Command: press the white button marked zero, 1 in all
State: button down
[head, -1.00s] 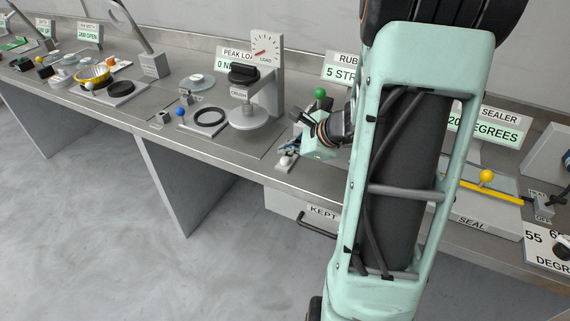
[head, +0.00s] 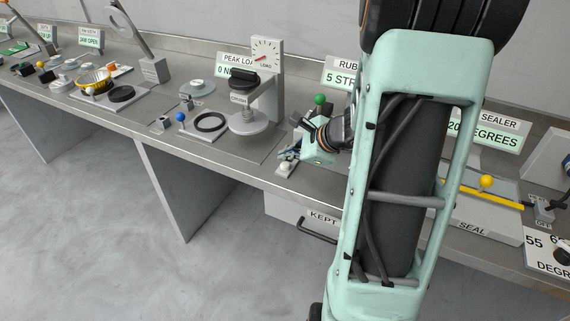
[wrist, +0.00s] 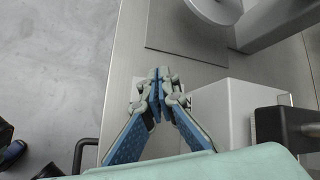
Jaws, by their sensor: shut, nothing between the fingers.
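The white button (head: 285,167) is a small pale dome on a low base near the bench's front edge, in the head view. My gripper (head: 284,154) is just above and behind it, its blue-grey fingers pointing down and left. In the wrist view my gripper (wrist: 157,76) has its fingertips together with nothing between them. A pale plate (wrist: 134,88) shows beside and partly under the fingers. The button's dome is hidden there, and I cannot tell whether the fingers touch it. A label beginning with Z is partly covered by a finger.
The crush press (head: 246,112) with its dial stands left of my gripper. A green-knobbed lever (head: 319,99) stands close behind it. A ring (head: 210,122) and a blue knob (head: 180,117) lie farther left. My arm hides much of the bench's right part.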

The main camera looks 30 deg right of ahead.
aim_at(287, 166)
jog(key=shift+f, duration=0.15)
jog(key=shift+f+b, duration=0.25)
jog(key=shift+b, duration=0.35)
jog(key=shift+f+b, duration=0.55)
jog(key=shift+b, duration=0.05)
dwell(0.7)
jog(key=shift+r, duration=0.1)
jog(key=shift+r+p, duration=0.65)
jog(key=shift+r, duration=0.2)
jog(key=shift+r+p, duration=1.95)
jog(key=shift+r, duration=0.55)
